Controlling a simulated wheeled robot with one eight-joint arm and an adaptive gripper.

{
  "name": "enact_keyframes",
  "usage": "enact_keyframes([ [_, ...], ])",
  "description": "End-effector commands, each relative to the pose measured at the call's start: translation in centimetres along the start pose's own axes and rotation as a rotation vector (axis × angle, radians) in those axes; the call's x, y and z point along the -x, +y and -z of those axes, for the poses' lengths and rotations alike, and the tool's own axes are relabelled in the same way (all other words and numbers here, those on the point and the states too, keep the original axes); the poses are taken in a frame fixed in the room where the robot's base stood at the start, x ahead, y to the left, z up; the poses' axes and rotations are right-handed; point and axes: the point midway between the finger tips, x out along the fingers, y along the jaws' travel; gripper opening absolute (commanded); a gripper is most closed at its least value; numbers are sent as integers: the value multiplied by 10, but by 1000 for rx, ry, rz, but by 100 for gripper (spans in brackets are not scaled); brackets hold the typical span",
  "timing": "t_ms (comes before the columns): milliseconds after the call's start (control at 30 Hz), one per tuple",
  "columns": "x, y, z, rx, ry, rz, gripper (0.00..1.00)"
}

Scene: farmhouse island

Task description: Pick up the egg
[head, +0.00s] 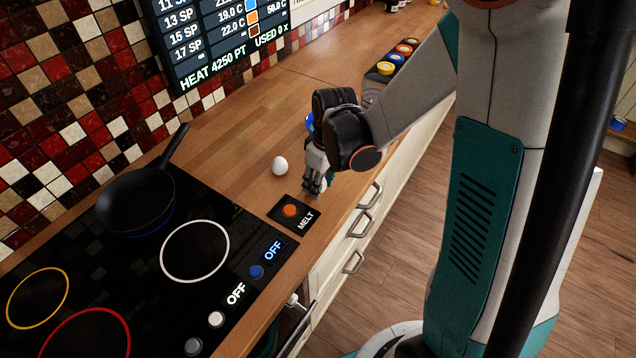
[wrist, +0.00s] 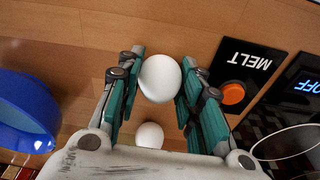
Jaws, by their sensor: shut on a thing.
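Two white eggs show in the wrist view. One egg (wrist: 160,78) sits between the fingers of my gripper (wrist: 158,82), with a finger on each side of it. The other egg (wrist: 149,135) is on the wooden counter, partly hidden by my gripper's palm. In the head view that loose egg (head: 280,166) rests on the counter to the left of my gripper (head: 313,186). My gripper points down, low over the counter near its front edge, shut on the first egg. The held egg is hidden by the fingers in the head view.
A MELT button panel (head: 293,213) lies just in front of my gripper. The black cooktop (head: 120,270) with a dark frying pan (head: 137,200) is to the left. A blue bowl (wrist: 25,112) is close by my gripper. Several coloured-lidded jars (head: 386,68) stand farther back.

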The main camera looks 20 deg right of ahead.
Motion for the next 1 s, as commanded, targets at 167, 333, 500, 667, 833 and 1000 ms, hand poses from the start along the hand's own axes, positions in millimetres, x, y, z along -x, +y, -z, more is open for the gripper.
enact_keyframes([
  [167, 1, 0, 0, 0, 0, 0, 10],
  [333, 10, 0, 1, 0, 0, 0, 10],
  [500, 35, 0, 5, 0, 0, 0, 10],
  [667, 78, 0, 11, 0, 0, 0, 10],
  [833, 126, 0, 19, 0, 0, 0, 10],
  [1000, 164, 0, 24, 0, 0, 0, 10],
])
